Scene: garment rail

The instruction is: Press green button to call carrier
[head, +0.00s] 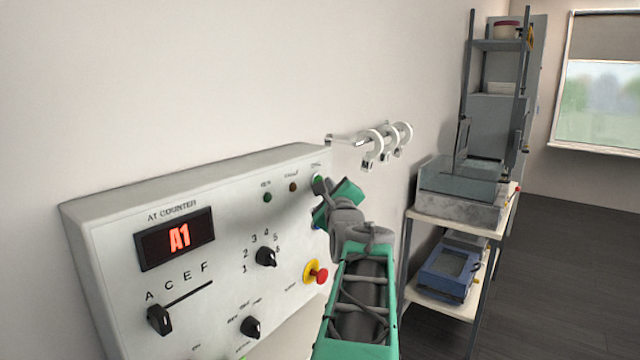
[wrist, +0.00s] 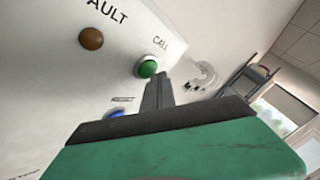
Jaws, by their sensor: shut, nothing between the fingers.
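The green button (wrist: 147,67) sits under the label "CALL" on the white control panel (head: 105,215). In the wrist view, the shut fingers of my gripper (wrist: 158,84) are just below the button, with the tips close to its lower edge. I cannot tell whether they touch it. In the head view, the green button (head: 318,179) shows near the panel's upper right, just above my gripper (head: 318,190), whose fingertips are mostly hidden by my wrist. The panel's red display (head: 179,237) reads "A1".
A blue button (wrist: 115,113) and a brown lamp (wrist: 91,38) are near the green button. A red knob on yellow (head: 318,274), a rotary dial (head: 265,257) and a lever (head: 160,318) are on the panel. A rail with hooks (head: 375,138) is behind; a shelf cart (head: 460,208) stands right.

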